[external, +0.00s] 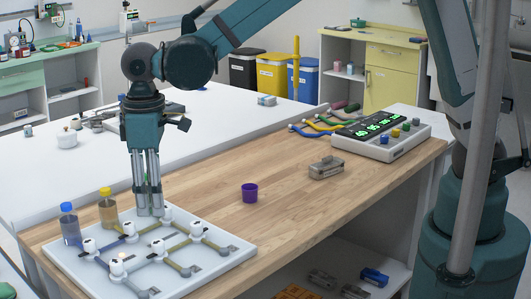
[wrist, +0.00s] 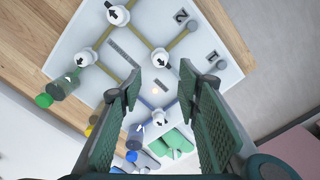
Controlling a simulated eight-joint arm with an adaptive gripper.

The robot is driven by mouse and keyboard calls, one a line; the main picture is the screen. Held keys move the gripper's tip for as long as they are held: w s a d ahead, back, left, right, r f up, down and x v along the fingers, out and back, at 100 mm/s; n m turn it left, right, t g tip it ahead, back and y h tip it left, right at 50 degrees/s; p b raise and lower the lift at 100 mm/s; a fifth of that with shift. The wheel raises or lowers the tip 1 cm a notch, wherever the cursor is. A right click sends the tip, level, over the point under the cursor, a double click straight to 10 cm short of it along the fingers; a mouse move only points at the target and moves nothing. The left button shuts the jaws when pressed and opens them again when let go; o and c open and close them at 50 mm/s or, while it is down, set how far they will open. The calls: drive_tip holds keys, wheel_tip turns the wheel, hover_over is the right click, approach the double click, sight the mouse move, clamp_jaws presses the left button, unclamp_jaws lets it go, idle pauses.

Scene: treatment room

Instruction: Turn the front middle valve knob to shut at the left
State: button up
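A pale valve board (external: 205,262) lies on the wooden table at the front left, with several white knobs bearing black arrows. The front middle knob (external: 158,247) stands in the row nearer the camera. In the wrist view this knob (wrist: 160,57) shows just beyond my fingertips, in the gap between them; its arrow is too small to read surely. My gripper (external: 150,212) points down over the back part of the board. In the wrist view my gripper (wrist: 160,82) has its two fingers wide apart with nothing between them. The fingers hide parts of the board.
Bottles with blue (external: 70,225) and yellow (external: 107,208) caps stand along the board's back edge; a green-capped one (wrist: 62,88) shows in the wrist view.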

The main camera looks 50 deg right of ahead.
drive_tip(key=shift+r, duration=0.95)
drive_tip(key=d+r+m+t, duration=0.1)
drive_tip(key=d+r, duration=0.3)
drive_tip(key=d, duration=0.5)
drive_tip(key=w+d+r+m+t+y, duration=0.1)
drive_tip(key=d+r+m, duration=0.15)
drive_tip(key=d, duration=0.65)
drive_tip(key=d+r+t, duration=0.1)
drive_tip(key=d+r, duration=0.3)
drive_tip(key=d, duration=0.5)
drive_tip(key=s+d+m+t, duration=0.1)
drive_tip(key=s+d, duration=0.3)
drive_tip(key=d, duration=0.4)
drive_tip(key=s+d+m+t, duration=0.1)
drive_tip(key=s+d, duration=0.3)
drive_tip(key=d, duration=0.5)
drive_tip(key=s+d+m+t+h, duration=0.1)
drive_tip(key=s+d+m+t, duration=0.1)
drive_tip(key=s+d, duration=0.3)
drive_tip(key=d+m, duration=0.1)
drive_tip(key=d, duration=0.3)
drive_tip(key=shift+d, duration=0.25)
drive_tip(key=shift+s+m, duration=0.1)
drive_tip(key=shift+m, duration=0.15)
